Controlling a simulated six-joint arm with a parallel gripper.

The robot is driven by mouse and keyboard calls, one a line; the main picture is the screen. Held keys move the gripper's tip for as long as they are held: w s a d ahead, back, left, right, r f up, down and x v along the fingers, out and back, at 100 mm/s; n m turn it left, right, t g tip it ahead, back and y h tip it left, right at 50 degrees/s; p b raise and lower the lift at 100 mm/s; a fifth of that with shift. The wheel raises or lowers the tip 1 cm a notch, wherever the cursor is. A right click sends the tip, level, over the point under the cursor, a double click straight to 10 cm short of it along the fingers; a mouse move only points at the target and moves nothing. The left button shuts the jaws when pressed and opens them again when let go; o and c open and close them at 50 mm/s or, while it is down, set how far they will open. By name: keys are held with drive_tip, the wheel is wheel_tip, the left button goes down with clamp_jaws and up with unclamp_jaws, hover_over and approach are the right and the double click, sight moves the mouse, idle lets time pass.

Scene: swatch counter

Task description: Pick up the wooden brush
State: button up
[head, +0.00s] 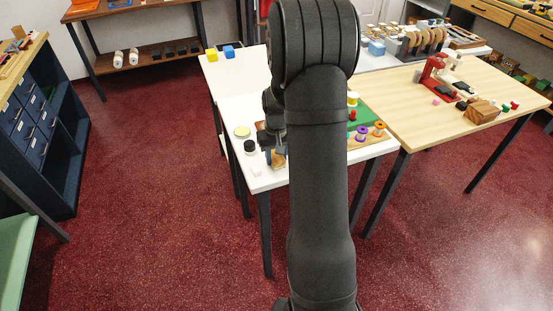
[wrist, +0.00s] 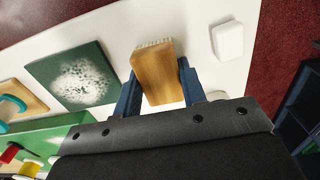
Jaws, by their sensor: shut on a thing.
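The wooden brush (wrist: 156,75) is a brown wooden block with pale bristles along its far edge. It sits between the two blue fingers of my gripper (wrist: 157,88) in the wrist view, and the gripper is shut on it. In the head view the brush (head: 278,159) shows small beside my dark arm, over the white table. My arm hides part of it there. I cannot tell whether the brush touches the table.
A dark green square with white powdery marks (wrist: 75,77) lies left of the brush, and a white block (wrist: 227,41) lies to its right. A black round item (head: 249,146) and a pale yellow disc (head: 242,131) are nearby. The white table's edge is close.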

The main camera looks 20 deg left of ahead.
drive_tip(key=shift+r, duration=0.1)
wheel_tip(320, 180, up, 4)
drive_tip(key=shift+r, duration=0.2)
drive_tip(key=d+r, duration=0.6)
drive_tip(key=d, duration=0.5)
drive_tip(key=shift+d+r, duration=0.2)
drive_tip(key=shift+d, duration=0.15)
